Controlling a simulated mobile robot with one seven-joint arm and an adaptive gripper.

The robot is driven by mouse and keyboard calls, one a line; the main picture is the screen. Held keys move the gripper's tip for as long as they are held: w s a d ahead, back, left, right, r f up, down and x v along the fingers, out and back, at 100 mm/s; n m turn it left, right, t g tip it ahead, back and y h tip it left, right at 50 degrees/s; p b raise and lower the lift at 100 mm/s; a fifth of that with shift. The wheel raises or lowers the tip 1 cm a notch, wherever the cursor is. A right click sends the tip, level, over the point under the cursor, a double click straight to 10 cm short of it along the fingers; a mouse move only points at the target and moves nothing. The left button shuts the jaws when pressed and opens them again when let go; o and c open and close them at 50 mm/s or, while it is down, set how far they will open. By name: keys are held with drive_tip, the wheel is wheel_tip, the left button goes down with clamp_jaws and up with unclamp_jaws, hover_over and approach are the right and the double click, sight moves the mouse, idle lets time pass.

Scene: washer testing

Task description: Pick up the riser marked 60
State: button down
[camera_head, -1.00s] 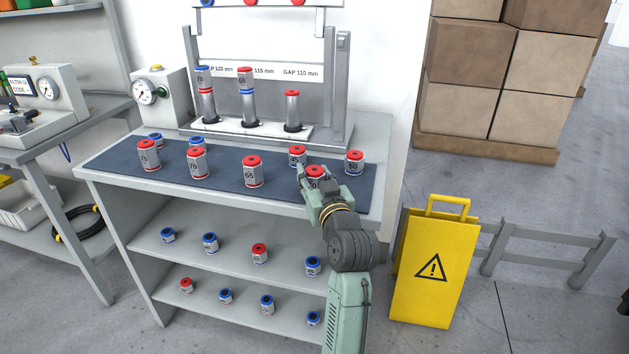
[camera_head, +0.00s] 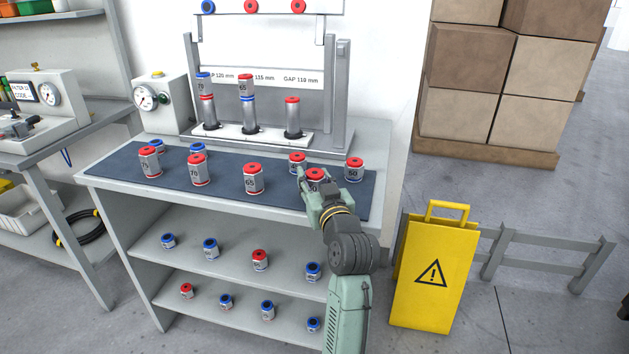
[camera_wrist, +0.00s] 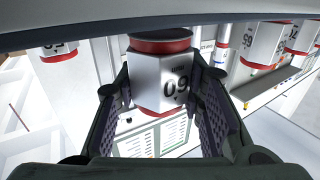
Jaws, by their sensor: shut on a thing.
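The riser marked 60 (camera_wrist: 160,78) is a silver faceted cylinder with red end bands. In the wrist view it sits between both finger pads, its number appearing upside down. My gripper (camera_wrist: 158,98) is shut on it. In the head view my gripper (camera_head: 314,184) is at the front right of the bench top, with the red-topped riser (camera_head: 315,174) in it. The fingers cover part of its sides. I cannot tell whether its base touches the mat.
Red-topped risers stand close by: one behind (camera_head: 297,158) and one to the right (camera_head: 354,165). Others, including the 65 (camera_head: 253,182) and 70 (camera_head: 197,174), stand left on the dark mat (camera_head: 228,184). A gauge fixture (camera_head: 345,95) stands behind. A yellow sign (camera_head: 432,285) is right.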

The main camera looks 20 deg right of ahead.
wheel_tip(320, 180, up, 3)
drive_tip(key=shift+f+p, duration=0.1)
drive_tip(key=shift+p, duration=0.7)
drive_tip(key=s+a+r+p, duration=0.1)
drive_tip(key=s+a+p, duration=0.7)
drive_tip(key=a, duration=0.5)
drive_tip(key=shift+s+r+p, duration=0.15)
drive_tip(key=shift+s+p, duration=0.25)
drive_tip(key=shift+s, duration=0.3)
